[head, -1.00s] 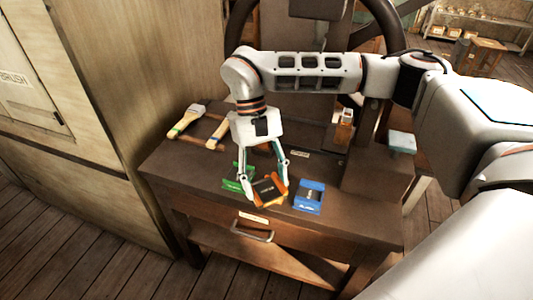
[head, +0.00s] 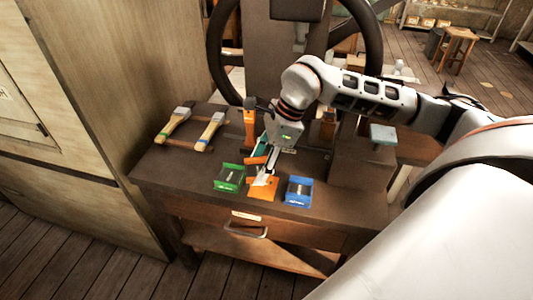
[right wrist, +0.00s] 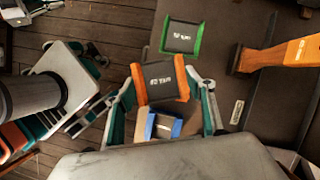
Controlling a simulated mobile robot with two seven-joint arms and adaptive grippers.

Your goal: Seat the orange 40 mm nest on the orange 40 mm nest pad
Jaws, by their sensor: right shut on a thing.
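My right gripper (head: 264,181) is shut on the orange 40 mm nest (right wrist: 163,82). In the right wrist view its two fingers (right wrist: 168,92) stand on either side of the nest, whose dark labelled face points at the camera. In the head view, orange surfaces (head: 263,191) show at the fingertips, between the green and blue nests. I cannot tell there whether they are all the held nest or partly the orange pad beneath it. The pad is not clearly visible in either view.
The green nest (head: 228,177) sits left of my gripper and the blue nest (head: 299,191) right of it, both close. An orange upright piece (head: 250,128) stands behind. Two brushes (head: 210,132) lie at the back left. The press wheel (head: 214,48) rises behind the table.

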